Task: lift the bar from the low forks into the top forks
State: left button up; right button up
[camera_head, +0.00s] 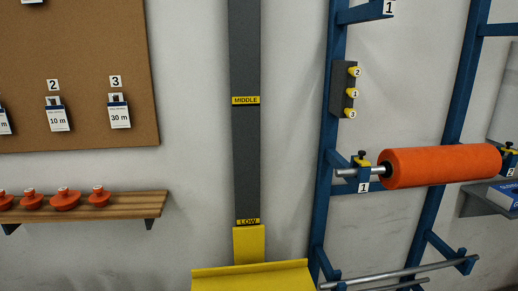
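A long thin grey bar (415,269) lies at the low blue forks at the bottom right, slightly tilted in the picture. Its right end is by the right low fork (463,262), its left end by the left low fork (324,268). A second grey rod (395,286) shows just below it, partly cut off by the frame edge. The top forks show only in part: a blue arm (362,13) with a "1" label, and another blue arm (500,30) at the right edge. I see nothing lying on their visible parts. Neither of my grippers is in view.
An orange roll (440,166) on a metal shaft sits in the middle holders, between low and top forks. A button box (343,88) is on the left blue upright (329,140). A yellow platform (250,278) is at the column's LOW mark. A wooden shelf (130,204) stands left.

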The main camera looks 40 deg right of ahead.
aim_at(329, 286)
jog(key=z, duration=2.4)
